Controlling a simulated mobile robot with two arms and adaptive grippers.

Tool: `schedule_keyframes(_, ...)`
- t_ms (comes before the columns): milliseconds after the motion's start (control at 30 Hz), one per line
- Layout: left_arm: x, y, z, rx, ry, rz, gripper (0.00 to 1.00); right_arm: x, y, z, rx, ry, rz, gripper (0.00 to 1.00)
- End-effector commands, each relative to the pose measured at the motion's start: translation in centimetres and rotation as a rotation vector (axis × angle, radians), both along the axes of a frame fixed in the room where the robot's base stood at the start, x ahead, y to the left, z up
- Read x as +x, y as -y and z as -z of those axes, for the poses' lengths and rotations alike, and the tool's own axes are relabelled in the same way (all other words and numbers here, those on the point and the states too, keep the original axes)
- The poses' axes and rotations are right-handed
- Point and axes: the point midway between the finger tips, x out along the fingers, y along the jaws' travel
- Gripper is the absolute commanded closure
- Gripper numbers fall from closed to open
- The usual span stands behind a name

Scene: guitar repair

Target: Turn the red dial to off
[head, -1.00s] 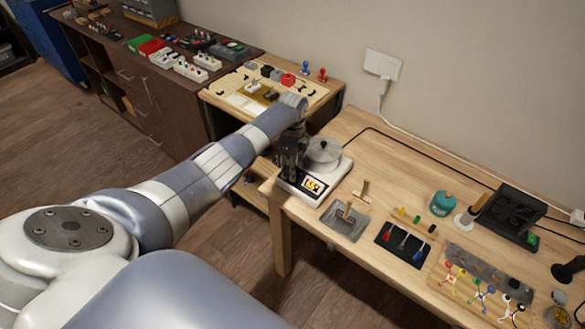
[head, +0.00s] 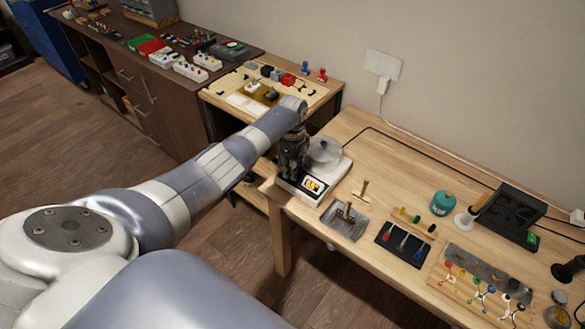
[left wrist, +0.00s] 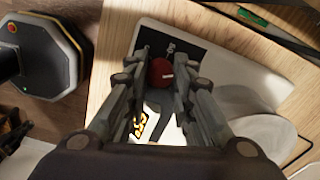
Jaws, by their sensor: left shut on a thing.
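The red dial (left wrist: 161,72) shows in the left wrist view, on the dark panel of a white device (left wrist: 225,65). A pale mark runs across its face. My left gripper (left wrist: 161,76) has its two fingers on either side of the dial and is shut on it. In the head view the device (head: 330,178) stands at the left end of the wooden bench, with a lit yellow display (head: 312,185). My left gripper (head: 291,165) is over its left side there and hides the dial. My right gripper is not in view.
A round lidded pot (head: 324,152) sits on the device beside my gripper. A metal tray (head: 344,221), a black mat with tools (head: 402,244) and a teal jar (head: 442,203) lie to the right on the bench. A black cable (head: 395,138) runs along the back.

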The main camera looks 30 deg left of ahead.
Motion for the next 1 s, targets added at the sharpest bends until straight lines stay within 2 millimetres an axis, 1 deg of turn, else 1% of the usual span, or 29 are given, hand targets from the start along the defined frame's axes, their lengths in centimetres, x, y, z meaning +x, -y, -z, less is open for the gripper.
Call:
schedule_keyframes(167, 0.0, 0.0, 0.0, 0.0, 0.0, -0.069, 1.0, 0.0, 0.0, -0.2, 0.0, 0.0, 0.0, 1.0)
schedule_keyframes(367, 0.0, 0.0, -0.1, 0.0, 0.0, -0.216, 1.0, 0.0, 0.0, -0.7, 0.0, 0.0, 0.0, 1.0)
schedule_keyframes(1000, 0.0, 0.1, -0.1, -0.002, -0.001, -0.822, 1.0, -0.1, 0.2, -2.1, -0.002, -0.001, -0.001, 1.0)
